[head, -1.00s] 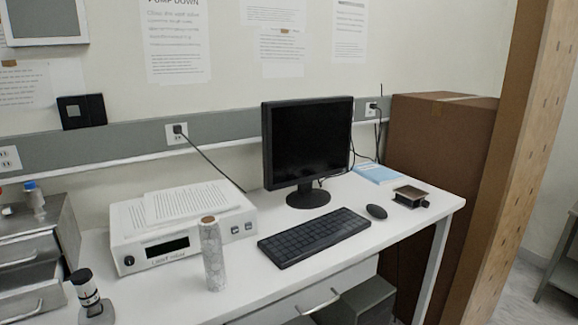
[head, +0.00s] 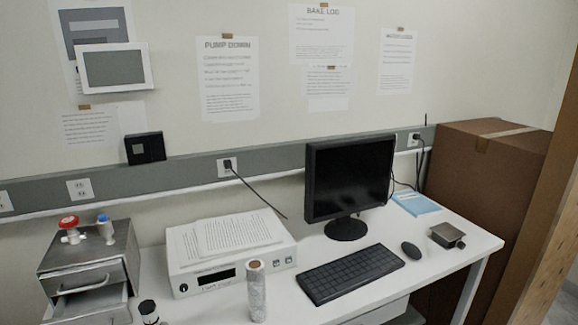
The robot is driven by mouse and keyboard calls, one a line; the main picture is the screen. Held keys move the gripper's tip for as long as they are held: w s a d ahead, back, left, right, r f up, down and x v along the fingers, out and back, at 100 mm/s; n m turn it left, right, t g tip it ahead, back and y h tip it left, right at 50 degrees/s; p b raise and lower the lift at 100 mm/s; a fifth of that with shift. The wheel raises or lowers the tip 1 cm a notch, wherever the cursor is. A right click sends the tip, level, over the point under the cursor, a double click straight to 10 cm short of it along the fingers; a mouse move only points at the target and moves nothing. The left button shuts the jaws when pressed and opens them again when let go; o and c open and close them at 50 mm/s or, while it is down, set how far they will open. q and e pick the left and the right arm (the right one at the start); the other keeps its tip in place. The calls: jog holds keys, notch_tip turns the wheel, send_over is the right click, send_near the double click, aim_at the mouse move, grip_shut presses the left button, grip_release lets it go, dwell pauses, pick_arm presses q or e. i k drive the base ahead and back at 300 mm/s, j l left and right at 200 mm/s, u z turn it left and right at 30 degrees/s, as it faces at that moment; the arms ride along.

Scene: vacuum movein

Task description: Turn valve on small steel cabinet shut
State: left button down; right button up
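A small steel cabinet (head: 88,262) with drawers stands at the left end of the white desk in the head view. Its lower drawer (head: 92,308) looks pulled out. On its top are a valve with a red handle (head: 69,222) and a second fitting with a blue cap (head: 104,226). Whether the valve is open or shut cannot be told. Neither of my grippers shows in the view.
On the desk (head: 325,262) are a white instrument (head: 190,283) with papers, a foil-like cylinder (head: 256,294), a monitor (head: 347,180), a keyboard (head: 350,273), a mouse (head: 411,250) and a small metal device (head: 446,235). A large cardboard box (head: 478,190) stands at the right.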

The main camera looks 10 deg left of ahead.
aim_at(67, 222)
jog(key=u, duration=1.55)
